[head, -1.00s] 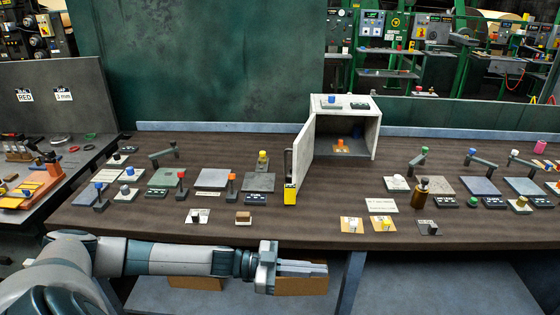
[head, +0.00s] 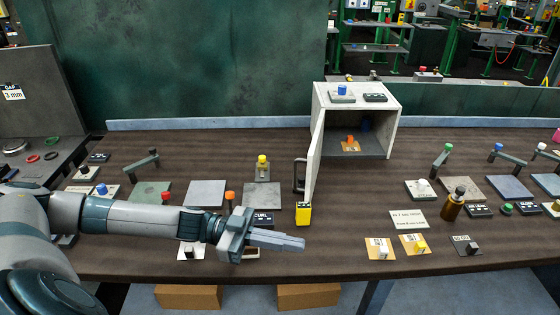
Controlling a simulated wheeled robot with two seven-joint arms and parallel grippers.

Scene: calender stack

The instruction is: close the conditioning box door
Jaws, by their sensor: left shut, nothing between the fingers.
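The conditioning box (head: 392,122) is a pale grey cabinet at the back middle of the bench. Its door (head: 315,157) is hinged on the left and stands open toward me, with a dark handle (head: 298,175) on its outer left face. Inside are an orange-topped piece on a tan card and a dark blue piece. My left gripper (head: 303,244) is shut and empty, low over the front of the bench. It is in front of the door's near edge and apart from it. My right gripper is not in view.
A yellow block (head: 303,213) is close by the door's near lower edge. A brown bottle (head: 452,205) and a paper note (head: 408,219) are to the right. Several grey plates and small knobs lie left of the door. A blue-knobbed piece (head: 341,92) sits on the box.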

